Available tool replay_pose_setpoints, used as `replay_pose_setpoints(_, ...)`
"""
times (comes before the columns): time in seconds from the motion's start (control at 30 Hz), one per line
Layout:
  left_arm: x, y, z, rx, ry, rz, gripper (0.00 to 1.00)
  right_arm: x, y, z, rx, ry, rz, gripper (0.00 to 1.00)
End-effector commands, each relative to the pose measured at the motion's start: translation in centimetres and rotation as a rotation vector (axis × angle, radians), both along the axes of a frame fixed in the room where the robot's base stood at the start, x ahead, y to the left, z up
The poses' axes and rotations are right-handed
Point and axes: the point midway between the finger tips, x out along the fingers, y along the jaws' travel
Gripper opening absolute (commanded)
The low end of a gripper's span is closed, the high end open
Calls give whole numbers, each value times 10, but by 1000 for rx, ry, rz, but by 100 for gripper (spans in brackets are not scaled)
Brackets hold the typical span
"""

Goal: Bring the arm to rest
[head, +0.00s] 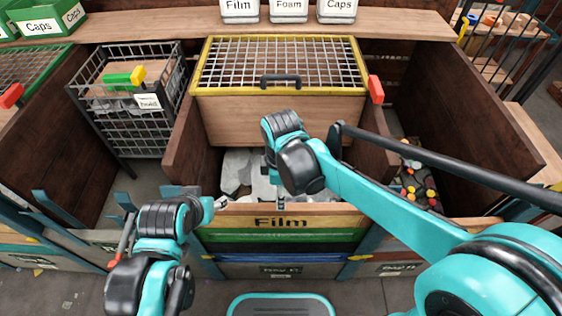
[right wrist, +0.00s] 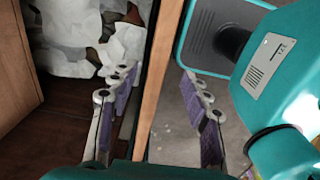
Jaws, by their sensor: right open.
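My right gripper (right wrist: 158,78) is open in the right wrist view. Its two fingers stand apart, with the top edge of a wooden wall (right wrist: 163,55) seen between them; I cannot tell whether they touch it. In the head view my right arm reaches in from the right, and its wrist hangs over the front of the bin marked Film (head: 282,222). My left arm reaches in from the lower left, and its wrist is near that bin's left front corner. My left gripper (head: 222,203) is small there, and its jaw opening is unclear.
White crumpled pieces (head: 238,168) lie in the Film bin below a yellow-framed mesh lid (head: 281,66). A bin with colourful caps (head: 416,182) is at right. Labelled containers (head: 289,10) stand on the back shelf.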

Motion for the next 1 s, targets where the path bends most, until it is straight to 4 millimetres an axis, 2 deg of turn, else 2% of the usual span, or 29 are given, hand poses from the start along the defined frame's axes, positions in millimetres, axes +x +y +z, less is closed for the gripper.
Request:
replay_pose_setpoints(0.2,0,0,0,0,0,0,48,0,-1,1,1,-3,-9,48)
replay_pose_setpoints(0.33,0,0,0,0,0,0,48,-2,-18,9,21,-42,-121,48)
replay_pose_setpoints(0.47,0,0,0,0,0,0,48,-8,-55,23,78,-136,-397,48)
replay_pose_setpoints(0.7,0,0,0,0,0,0,48,-31,-129,42,263,-339,-1024,48)
replay_pose_setpoints(0.83,0,0,0,0,0,0,48,-42,-156,43,371,-420,-1287,48)
replay_pose_setpoints(1.0,0,0,0,0,0,0,48,-51,-175,43,464,-477,-1476,48)
